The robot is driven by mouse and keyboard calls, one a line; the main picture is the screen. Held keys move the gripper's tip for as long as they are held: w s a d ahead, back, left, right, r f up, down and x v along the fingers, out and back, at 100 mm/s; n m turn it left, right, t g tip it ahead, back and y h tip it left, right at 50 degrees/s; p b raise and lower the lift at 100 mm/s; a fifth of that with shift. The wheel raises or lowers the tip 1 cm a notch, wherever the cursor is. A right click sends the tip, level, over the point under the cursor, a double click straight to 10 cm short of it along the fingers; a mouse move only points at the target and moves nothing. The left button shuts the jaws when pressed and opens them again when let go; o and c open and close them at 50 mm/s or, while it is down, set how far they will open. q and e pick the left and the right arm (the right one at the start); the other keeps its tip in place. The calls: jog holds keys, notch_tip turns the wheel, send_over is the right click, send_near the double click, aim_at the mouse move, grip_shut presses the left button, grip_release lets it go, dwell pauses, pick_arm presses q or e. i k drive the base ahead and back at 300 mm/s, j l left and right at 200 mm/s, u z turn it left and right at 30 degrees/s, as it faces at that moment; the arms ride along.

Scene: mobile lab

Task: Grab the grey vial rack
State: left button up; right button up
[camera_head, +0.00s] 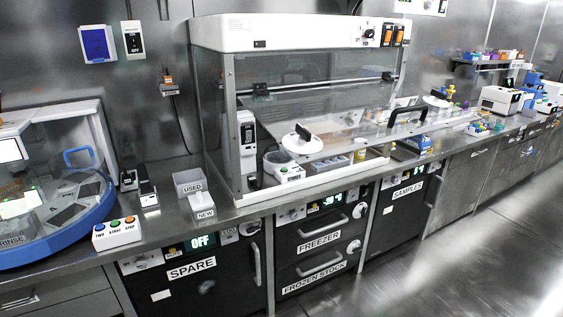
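Neither of my grippers is in view. A low grey rack-like tray (330,164) lies on the floor of the glass-fronted hood, just right of a small white device. It is small in the picture, so I cannot tell for certain that it is the grey vial rack. Whether it holds vials is too small to tell.
The hood (305,33) stands on a long steel counter. Left of it are grey bins labelled USED (188,183) and NEW (202,206), a button box (116,233) and a round blue-rimmed machine (60,245). Labelled cabinets line the front. The floor (465,262) at right is clear.

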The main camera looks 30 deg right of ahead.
aim_at(332, 164)
jog(key=l+u, duration=0.35)
jog(key=i+l+u, duration=0.1)
jog(key=l+u, duration=0.5)
jog(key=l, duration=0.3)
jog(key=k+l+u, duration=0.15)
jog(key=l, duration=0.3)
jog(key=k+l, duration=0.1)
jog(key=l, duration=0.4)
jog(key=l+u, duration=0.1)
jog(key=l, duration=0.35)
jog(key=k+l+u, duration=0.1)
jog(key=l, duration=0.4)
jog(key=k+l, duration=0.15)
jog(key=l, duration=0.3)
